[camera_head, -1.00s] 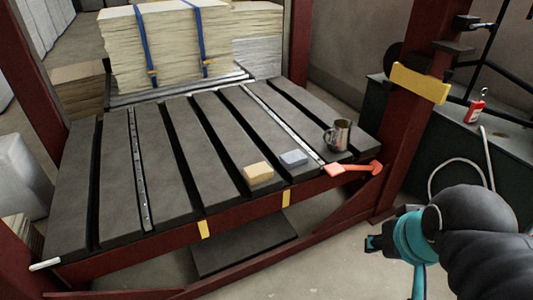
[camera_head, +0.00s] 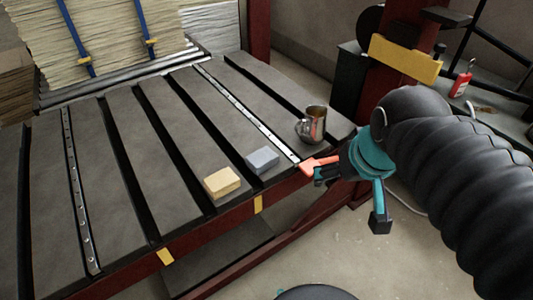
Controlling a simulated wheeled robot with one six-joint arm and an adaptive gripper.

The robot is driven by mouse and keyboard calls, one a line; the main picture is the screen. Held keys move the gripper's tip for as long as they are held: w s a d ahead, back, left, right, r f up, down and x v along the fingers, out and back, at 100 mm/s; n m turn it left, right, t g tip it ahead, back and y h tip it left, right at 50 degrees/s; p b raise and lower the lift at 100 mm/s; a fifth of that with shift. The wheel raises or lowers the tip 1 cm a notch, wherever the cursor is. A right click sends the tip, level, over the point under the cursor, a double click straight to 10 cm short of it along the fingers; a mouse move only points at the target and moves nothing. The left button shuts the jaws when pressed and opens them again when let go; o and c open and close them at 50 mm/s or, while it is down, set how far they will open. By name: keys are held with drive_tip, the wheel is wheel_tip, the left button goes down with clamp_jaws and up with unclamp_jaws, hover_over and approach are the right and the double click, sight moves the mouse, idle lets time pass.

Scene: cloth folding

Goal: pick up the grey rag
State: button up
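A small blue-grey folded piece (camera_head: 262,160), which looks like the grey rag, lies on the dark slatted table near its front edge. A yellow block (camera_head: 222,182) lies just left of it, apart from it. My gripper (camera_head: 351,199) is to the right of the grey piece, past the table's front edge and apart from the piece. Its two dark-tipped fingers are spread wide with nothing between them. One finger overlaps the orange-red handle in the picture; I cannot tell whether they touch.
A metal mug (camera_head: 312,125) stands behind and right of the grey piece. The orange-red handle (camera_head: 318,164) lies at the table's front edge (camera_head: 240,213). A red post with a yellow plate (camera_head: 405,60) rises at the right. Strapped stacks (camera_head: 120,40) stand at the back.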

drive_tip(key=w+a+n+g+b, duration=0.25)
drive_tip(key=w+a, duration=0.25)
drive_tip(key=w, duration=0.7)
drive_tip(key=n+g+b, duration=0.2)
drive_tip(key=n+g, duration=0.1)
drive_tip(key=n, duration=0.2)
hover_over(265, 159)
wheel_tip(265, 159, down, 8)
drive_tip(key=r, duration=0.1)
drive_tip(key=shift+m+t, duration=0.25)
wheel_tip(265, 159, down, 14)
drive_tip(key=shift+f+b, duration=0.1)
drive_tip(key=shift+b, duration=0.95)
drive_tip(key=c, duration=0.8)
